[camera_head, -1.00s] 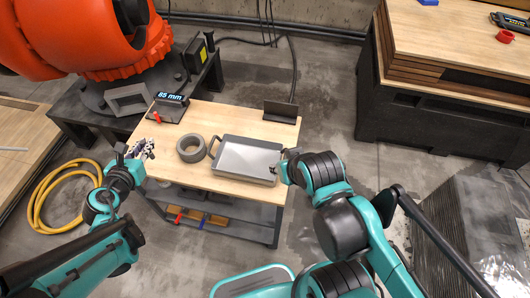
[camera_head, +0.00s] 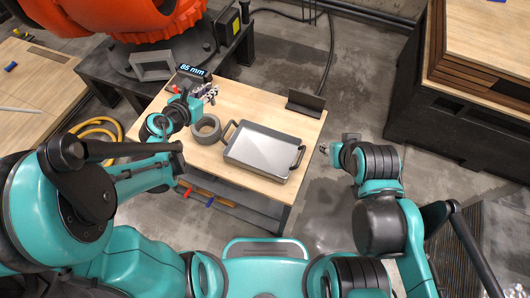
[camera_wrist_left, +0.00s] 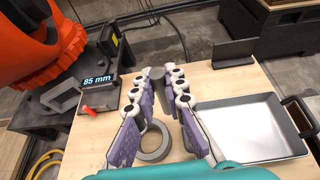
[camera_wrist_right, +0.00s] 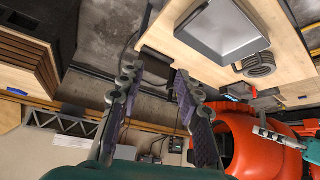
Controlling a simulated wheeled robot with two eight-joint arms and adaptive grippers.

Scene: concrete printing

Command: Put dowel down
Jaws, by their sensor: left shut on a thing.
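My left gripper (camera_head: 208,94) is over the back left of the wooden table, near the 85 mm display. In the left wrist view its fingers (camera_wrist_left: 166,82) are closed in around a dark, narrow piece (camera_wrist_left: 173,108), which I take for the dowel; the fingers hide most of it. My right gripper (camera_head: 326,148) is off the table's right edge, apart from the tray. In the right wrist view its fingers (camera_wrist_right: 156,76) are spread and empty.
A grey ring (camera_head: 206,129) stands beside the grey tray (camera_head: 232,153) with handles on the table (camera_head: 235,97). A dark bracket (camera_head: 305,103) is at the back right. The display (camera_head: 194,71) and an orange peg (camera_wrist_left: 87,111) sit back left. The orange robot (camera_head: 120,20) stands behind.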

